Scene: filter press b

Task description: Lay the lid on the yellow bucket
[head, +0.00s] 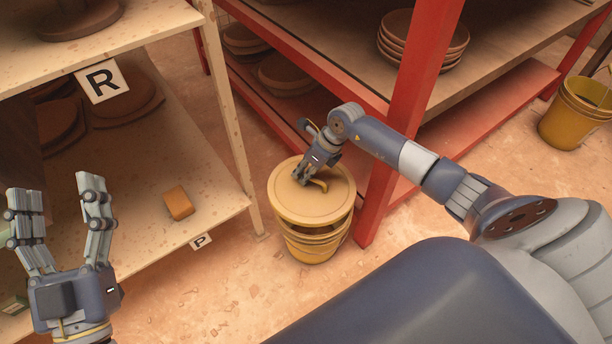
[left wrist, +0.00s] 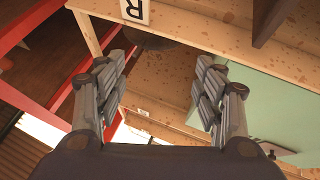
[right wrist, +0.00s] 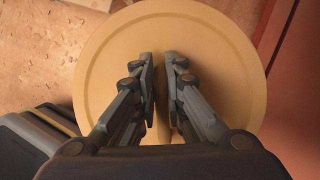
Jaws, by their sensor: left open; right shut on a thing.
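The yellow bucket (head: 312,246) stands on the floor between the wooden shelf and the red rack. The round tan lid (head: 323,206) is over the bucket's mouth and looks roughly level. I cannot tell whether it touches the rim all the way round. My right gripper (head: 308,180) is above the lid, shut on its raised handle (head: 320,185). The right wrist view shows the lid (right wrist: 225,50) filling the middle, with the right gripper's fingers (right wrist: 163,90) close together over its centre. My left gripper (head: 62,215) is open and empty at the left, in front of the wooden shelf.
A red rack post (head: 405,110) stands just right of the bucket. The wooden shelf (head: 150,235) with an orange block (head: 178,203) is to the left. Another yellow bucket (head: 575,115) stands at the far right. Stacked bowls (head: 425,42) sit on the rack.

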